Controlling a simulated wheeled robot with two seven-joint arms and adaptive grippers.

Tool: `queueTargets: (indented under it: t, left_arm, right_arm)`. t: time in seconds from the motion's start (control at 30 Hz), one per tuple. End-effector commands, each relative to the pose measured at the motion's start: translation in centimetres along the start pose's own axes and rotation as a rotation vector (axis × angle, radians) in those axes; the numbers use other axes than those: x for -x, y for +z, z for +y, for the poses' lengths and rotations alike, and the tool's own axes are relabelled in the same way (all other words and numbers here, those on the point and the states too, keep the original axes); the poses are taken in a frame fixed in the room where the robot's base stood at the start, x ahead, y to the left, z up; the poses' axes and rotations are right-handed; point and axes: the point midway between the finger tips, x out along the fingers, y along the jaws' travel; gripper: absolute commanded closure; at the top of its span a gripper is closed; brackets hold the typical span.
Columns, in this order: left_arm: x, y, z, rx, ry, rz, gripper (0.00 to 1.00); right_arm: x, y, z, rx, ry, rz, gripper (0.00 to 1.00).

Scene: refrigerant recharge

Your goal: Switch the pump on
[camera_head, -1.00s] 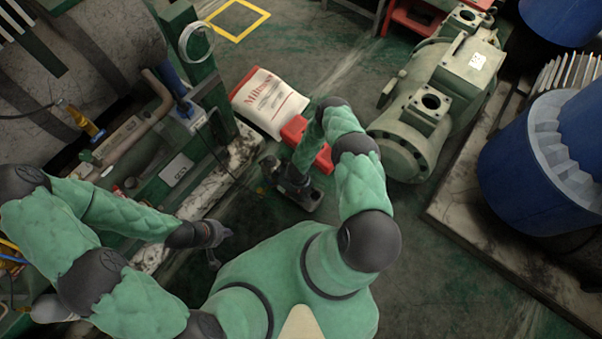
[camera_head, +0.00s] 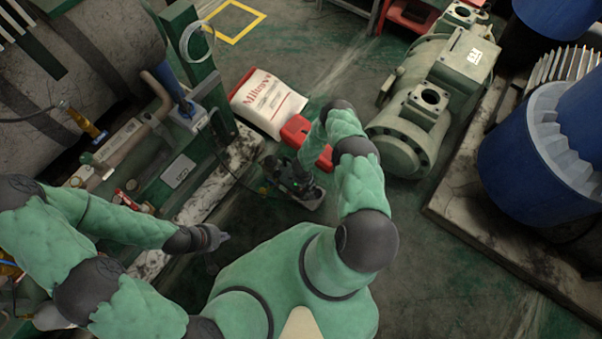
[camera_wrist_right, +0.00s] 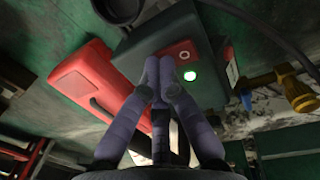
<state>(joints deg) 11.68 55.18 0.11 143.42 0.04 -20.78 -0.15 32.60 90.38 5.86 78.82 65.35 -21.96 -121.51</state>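The pump (camera_head: 305,196) is a dark boxy unit on the floor, partly hidden by my right arm in the head view.
A red can (camera_head: 298,130) and a white printed bag (camera_head: 268,101) lie behind the pump. A green compressor (camera_head: 425,105) stands to the right, a green frame (camera_head: 190,165) with pipes to the left. Floor is clear at lower right.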

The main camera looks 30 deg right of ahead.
Motion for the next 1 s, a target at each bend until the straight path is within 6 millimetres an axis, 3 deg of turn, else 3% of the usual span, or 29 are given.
queueTargets:
  t: [1.0]
  left_arm:
    - [0.4,0.1,0.2,-0.001,0.000,-0.001,1.00]
  right_arm:
    - [0.9,0.0,-1.5,0.000,0.000,0.001,1.00]
